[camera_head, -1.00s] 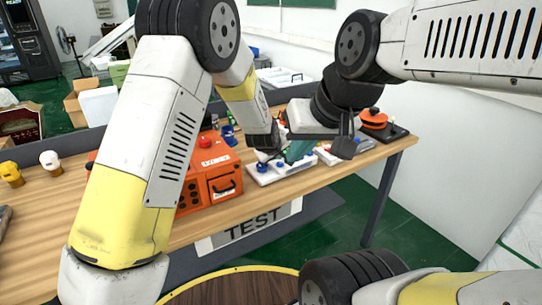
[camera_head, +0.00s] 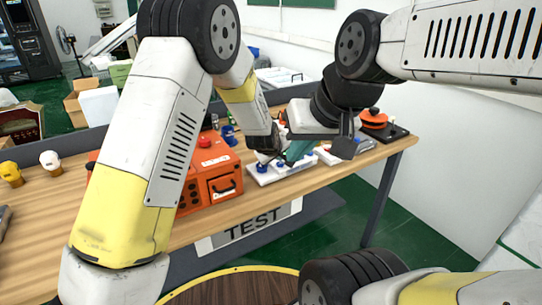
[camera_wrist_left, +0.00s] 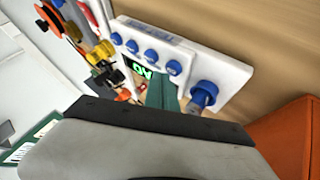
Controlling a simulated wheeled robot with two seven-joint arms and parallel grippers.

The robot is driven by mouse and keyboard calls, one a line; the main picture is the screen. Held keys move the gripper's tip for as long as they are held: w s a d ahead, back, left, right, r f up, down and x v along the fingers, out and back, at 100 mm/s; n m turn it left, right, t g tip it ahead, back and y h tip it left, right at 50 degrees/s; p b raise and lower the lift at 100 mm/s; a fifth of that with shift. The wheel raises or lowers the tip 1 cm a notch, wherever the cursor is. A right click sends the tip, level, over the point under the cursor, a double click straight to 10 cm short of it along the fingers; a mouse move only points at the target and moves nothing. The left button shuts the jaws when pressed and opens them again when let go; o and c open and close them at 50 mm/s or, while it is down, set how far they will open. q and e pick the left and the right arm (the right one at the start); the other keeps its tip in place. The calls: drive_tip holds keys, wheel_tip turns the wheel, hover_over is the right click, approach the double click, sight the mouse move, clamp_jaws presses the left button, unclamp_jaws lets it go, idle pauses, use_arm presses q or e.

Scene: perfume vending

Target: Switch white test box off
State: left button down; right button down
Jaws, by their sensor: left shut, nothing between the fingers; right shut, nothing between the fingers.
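The white test box (camera_head: 283,172) lies on the wooden table, partly hidden by my arms. The left wrist view shows its white panel (camera_wrist_left: 222,68) with several blue buttons in a row, a larger blue knob (camera_wrist_left: 207,87) at one end, and a lit green display (camera_wrist_left: 142,70). My left gripper (camera_head: 272,154) is shut and empty, low over the box. In the wrist view its tip is close by the large blue knob; I cannot tell if they touch. My right gripper (camera_head: 344,147) is shut and empty, right of the box.
An orange box (camera_head: 208,178) stands left of the white box. A red-orange device on a black base (camera_head: 385,131) sits at the table's right end. Yellow (camera_head: 11,174) and white (camera_head: 50,160) small items stand at left.

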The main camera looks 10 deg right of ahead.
sight(279, 165)
use_arm(q)
drive_tip(key=shift+f, duration=0.6)
idle(0.7)
drive_tip(key=shift+r, duration=0.9)
drive_tip(key=shift+r, duration=0.1)
drive_tip(key=shift+r, duration=2.4)
